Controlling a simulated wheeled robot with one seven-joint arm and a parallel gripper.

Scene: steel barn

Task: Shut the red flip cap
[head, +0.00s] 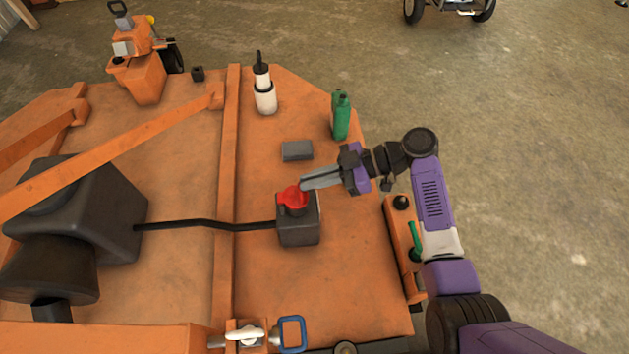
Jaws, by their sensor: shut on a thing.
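The red flip cap (292,197) is on top of a dark grey box-shaped housing (298,232) on the orange machine deck. The cap looks tilted up, but its exact angle is too small to tell. My gripper (305,184) reaches in from the right, with its long grey fingers at the cap's upper right edge. The fingers are shut on the red flip cap, and their tips partly hide its right side.
A black shaft (205,225) runs left from the housing to a large dark gearbox (85,210). A grey block (297,151), a white and black bottle (264,92) and a green bottle (340,116) stand behind. An orange rib (228,190) crosses the deck. Bare deck lies right of the housing.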

